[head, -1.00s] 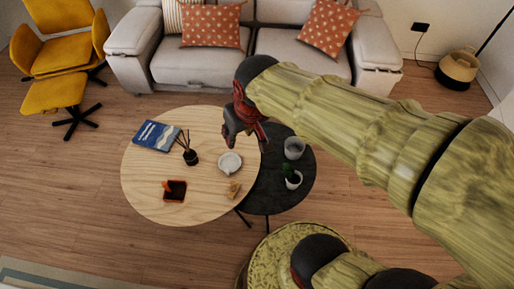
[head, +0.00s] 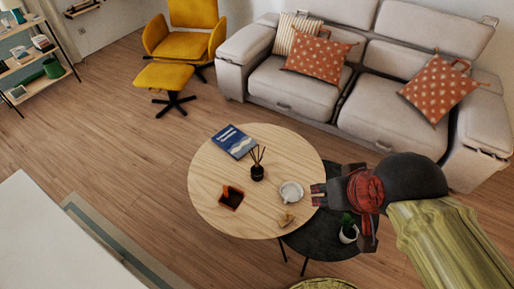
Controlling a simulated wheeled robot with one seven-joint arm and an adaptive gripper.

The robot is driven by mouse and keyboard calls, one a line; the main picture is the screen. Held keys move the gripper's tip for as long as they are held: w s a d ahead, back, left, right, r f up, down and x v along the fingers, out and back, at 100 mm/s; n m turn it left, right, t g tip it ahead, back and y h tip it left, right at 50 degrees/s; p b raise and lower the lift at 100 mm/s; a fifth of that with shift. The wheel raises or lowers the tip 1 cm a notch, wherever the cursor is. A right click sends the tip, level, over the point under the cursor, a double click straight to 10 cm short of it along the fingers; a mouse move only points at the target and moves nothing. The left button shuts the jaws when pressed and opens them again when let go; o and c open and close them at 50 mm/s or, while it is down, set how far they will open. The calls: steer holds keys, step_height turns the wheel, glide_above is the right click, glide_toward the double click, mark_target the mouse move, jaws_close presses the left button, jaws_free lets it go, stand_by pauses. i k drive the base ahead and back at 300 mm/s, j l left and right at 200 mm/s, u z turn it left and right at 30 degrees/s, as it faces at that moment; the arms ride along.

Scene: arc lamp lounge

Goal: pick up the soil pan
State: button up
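A small square pan (head: 230,198), dark inside with an orange-red rim, lies on the left part of the round wooden table (head: 215,170) in the head view. It looks like the soil pan. Something orange stands at its upper left side; its details are too small to tell. My gripper (head: 343,216), dark with red parts, is to the right of the pan, well apart from it. Its fingers are spread and it looks empty. It covers part of the lower dark table in the picture.
On the wooden table are a blue book (head: 233,141), a reed diffuser (head: 257,172), a white dish (head: 291,193) and a small tan object (head: 286,219). A potted plant (head: 349,233) stands on the dark table (head: 318,240).

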mark_target(232, 198)
steer(key=z, duration=1.15)
steer(key=u, duration=1.9)
steer(key=i+j+z, duration=0.1)
steer(key=i+z, duration=0.15)
steer(key=i+j+z, duration=0.2)
steer(key=i+l, duration=0.05)
steer(key=i, duration=0.05)
